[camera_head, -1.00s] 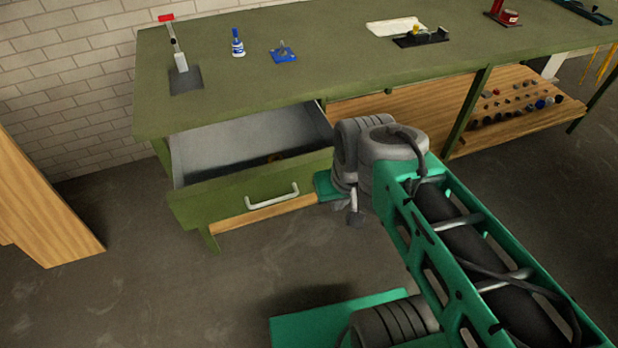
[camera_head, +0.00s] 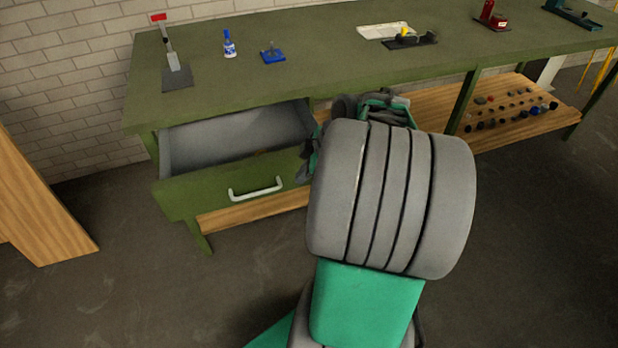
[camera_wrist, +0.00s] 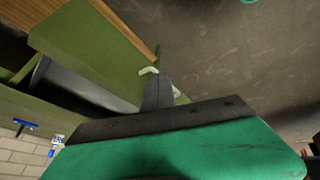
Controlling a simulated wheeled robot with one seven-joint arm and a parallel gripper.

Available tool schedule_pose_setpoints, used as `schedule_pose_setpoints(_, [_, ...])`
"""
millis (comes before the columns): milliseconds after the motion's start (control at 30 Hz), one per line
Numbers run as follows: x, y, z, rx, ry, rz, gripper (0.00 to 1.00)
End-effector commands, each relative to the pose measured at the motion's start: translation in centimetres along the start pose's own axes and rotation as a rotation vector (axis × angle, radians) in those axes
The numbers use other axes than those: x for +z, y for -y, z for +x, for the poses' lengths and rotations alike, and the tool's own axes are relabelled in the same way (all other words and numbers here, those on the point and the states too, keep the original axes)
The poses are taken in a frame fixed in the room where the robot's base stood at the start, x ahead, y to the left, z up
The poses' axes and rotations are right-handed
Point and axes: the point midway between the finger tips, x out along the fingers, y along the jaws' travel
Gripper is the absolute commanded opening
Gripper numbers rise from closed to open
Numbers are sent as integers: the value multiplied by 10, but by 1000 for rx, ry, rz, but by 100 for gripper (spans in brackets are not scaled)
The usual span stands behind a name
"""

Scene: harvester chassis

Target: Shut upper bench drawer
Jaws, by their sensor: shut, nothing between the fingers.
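The upper bench drawer (camera_head: 180,202) stands open below the left end of the green workbench, with its grey inside showing. A white bar handle (camera_head: 257,189) is on its green front. In the wrist view the drawer front (camera_wrist: 90,45) runs diagonally, with one end of the handle (camera_wrist: 149,71) near the fingers. My gripper (camera_wrist: 158,92) is shut and empty, close to the drawer front; I cannot tell whether it touches. In the head view my arm mostly hides the gripper, at the right end of the drawer.
The green workbench (camera_head: 300,65) carries a blue-and-white bottle (camera_head: 229,45), a small blue tool (camera_head: 272,54) and a red-topped stand (camera_head: 175,70). A lower wooden shelf (camera_head: 490,125) holds several small parts. A wooden panel (camera_head: 40,205) stands at left. The floor before the drawer is clear.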

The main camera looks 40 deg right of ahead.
Motion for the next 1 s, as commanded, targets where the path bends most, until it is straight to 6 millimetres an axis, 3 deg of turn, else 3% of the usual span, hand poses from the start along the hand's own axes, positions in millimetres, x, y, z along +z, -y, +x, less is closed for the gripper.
schedule_pose_setpoints(33, [32, -12, 2, 27, -35, -60, 0])
schedule_pose_setpoints(100, [59, -23, -2, 70, -78, -166, 0])
schedule_pose_setpoints(200, [83, -30, -8, 117, -109, -263, 0])
schedule_pose_setpoints(267, [88, -32, -9, 132, -117, -295, 0])
schedule_pose_setpoints(467, [84, -35, 12, 133, -122, -310, 0])
schedule_pose_setpoints(833, [73, -43, 91, 130, -120, -307, 0])
schedule_pose_setpoints(1000, [65, -71, 96, 135, -118, -309, 0])
